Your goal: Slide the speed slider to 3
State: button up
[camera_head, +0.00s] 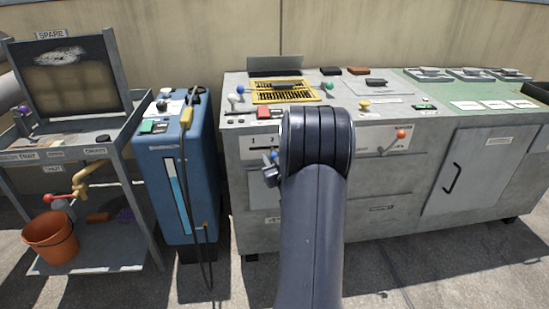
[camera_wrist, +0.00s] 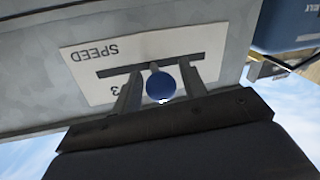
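The speed slider has a round blue knob (camera_wrist: 160,84) on a short stem in a dark straight slot. The knob stands near the middle of the slot. Its white plate (camera_wrist: 84,62) reads SPEED upside down in the wrist view, with a 3 near the slot's left end there; other marks are hidden. My gripper (camera_wrist: 160,78) has one finger on each side of the knob, with small gaps showing, so it looks open.
The grey cabinet (camera_head: 300,222) carries an orange knob (camera_head: 401,134) right of my arm and a red button (camera_head: 264,112) on top. A blue unit (camera_head: 195,190) with a hanging cable stands at the left, beside a cart (camera_head: 100,258) with an orange bucket (camera_head: 50,238).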

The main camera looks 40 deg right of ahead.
grip_shut()
jog(key=s+d, duration=0.3)
jog(key=d, duration=0.2)
jog(key=shift+s+d, duration=0.15)
jog(key=shift+d, duration=0.1)
jog(key=shift+o, duration=1.1)
grip_release()
jog(key=shift+d, duration=0.1)
jog(key=shift+s, duration=0.1)
jog(key=p+v, duration=0.1)
jog(key=v, duration=0.9)
jog(key=shift+s+a+p, duration=0.25)
jog(key=shift+s+p, duration=0.1)
jog(key=shift+p, duration=0.05)
jog(key=shift+w, duration=0.15)
